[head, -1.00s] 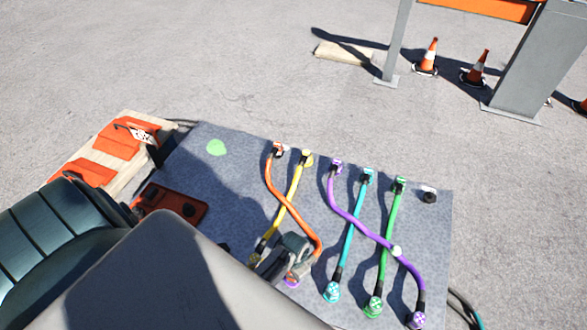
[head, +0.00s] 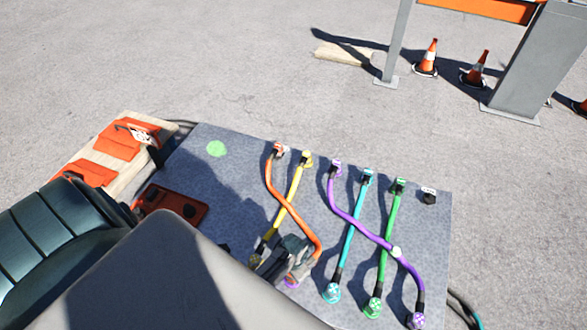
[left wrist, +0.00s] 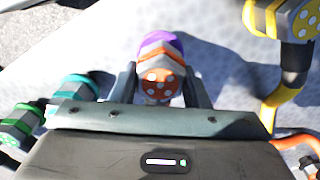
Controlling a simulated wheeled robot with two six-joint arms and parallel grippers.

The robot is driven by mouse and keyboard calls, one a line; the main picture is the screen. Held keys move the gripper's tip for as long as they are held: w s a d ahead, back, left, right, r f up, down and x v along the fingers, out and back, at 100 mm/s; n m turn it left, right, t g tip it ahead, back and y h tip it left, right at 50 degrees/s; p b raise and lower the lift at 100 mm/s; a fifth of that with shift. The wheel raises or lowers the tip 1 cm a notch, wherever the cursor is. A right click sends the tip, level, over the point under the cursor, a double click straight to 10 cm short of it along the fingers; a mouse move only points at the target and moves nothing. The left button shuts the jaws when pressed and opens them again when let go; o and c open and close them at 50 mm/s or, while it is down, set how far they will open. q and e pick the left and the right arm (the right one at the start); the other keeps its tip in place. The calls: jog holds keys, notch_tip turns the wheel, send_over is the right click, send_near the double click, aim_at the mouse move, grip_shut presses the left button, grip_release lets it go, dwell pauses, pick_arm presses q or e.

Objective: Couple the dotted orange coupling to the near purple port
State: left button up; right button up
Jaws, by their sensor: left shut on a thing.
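My left gripper (head: 287,264) is shut on the dotted orange coupling (left wrist: 160,82), an orange end with white dots. In the left wrist view it sits between the two fingers. The near purple port (left wrist: 158,43) shows directly beyond the coupling, in line with it; I cannot tell whether they are fully seated together. In the head view a bit of the purple port (head: 291,284) shows below the gripper, mostly hidden. The orange cable (head: 284,205) runs from the coupling to the far orange end, crossing over the yellow cable. My right gripper is not in view.
The yellow cable (head: 292,187) lies beside the gripper, its dotted end close by in the left wrist view (left wrist: 295,20). Teal (head: 347,240), green (head: 389,245) and purple (head: 375,233) cables lie to the right on the grey board (head: 240,180).

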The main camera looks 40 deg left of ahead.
pick_arm(q)
jog(key=shift+f, duration=0.45)
dwell(0.4)
jog(key=o, duration=1.2)
notch_tip(320, 180, up, 11)
jog(key=shift+f, duration=0.1)
